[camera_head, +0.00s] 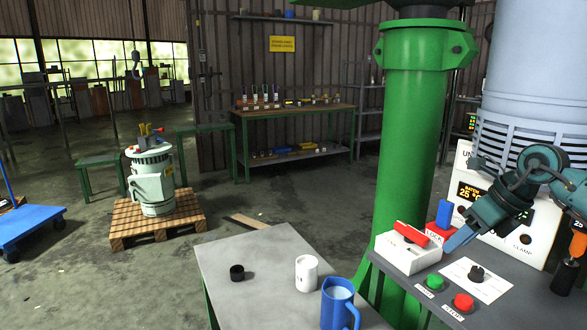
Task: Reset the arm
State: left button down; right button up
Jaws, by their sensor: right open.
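My right arm comes in from the right edge, and its teal right gripper (458,240) points down and left over the grey control bench (400,285). A light blue finger shows beside the white lock box (410,257) with its red lever (411,234). I see nothing held in the gripper, which is open. Whether the finger touches the box or lever cannot be told. My left gripper is not in view.
A green button (435,282), a red button (463,302) and a black knob (477,273) are on the bench. A green column (410,150) rises behind it. A blue jug (338,305), white mug (306,273) and black cap (237,272) stand on the grey table (260,310).

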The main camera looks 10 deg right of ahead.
jog(key=a+f+m+t+y+p, duration=0.1)
jog(key=a+f+m+y, duration=0.2)
jog(key=a, duration=0.7)
jog(key=a+f+m+t+y+p, duration=0.1)
jog(key=a+m+y, duration=0.1)
jog(key=a+y, duration=0.55)
jog(key=a+f+m+t+y+p, duration=0.1)
jog(key=a+f+m+y, duration=0.2)
jog(key=a, duration=0.9)
pick_arm(q)
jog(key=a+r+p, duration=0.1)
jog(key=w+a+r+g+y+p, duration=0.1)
jog(key=p, duration=0.1)
pick_arm(e)
jog(key=s+d+f+m+t+h, duration=0.1)
jog(key=s+f+m+h, duration=0.5)
jog(key=m, duration=0.8)
jog(key=s+d+f+m+t+h, duration=0.1)
jog(key=s+f+m+t+h, duration=0.1)
jog(key=s+f+m+h, duration=0.5)
jog(key=s+f+m, duration=0.4)
jog(key=f+m, duration=0.2)
jog(key=m, duration=0.2)
jog(key=shift+s+f, duration=0.25)
jog(key=shift+f, duration=0.1)
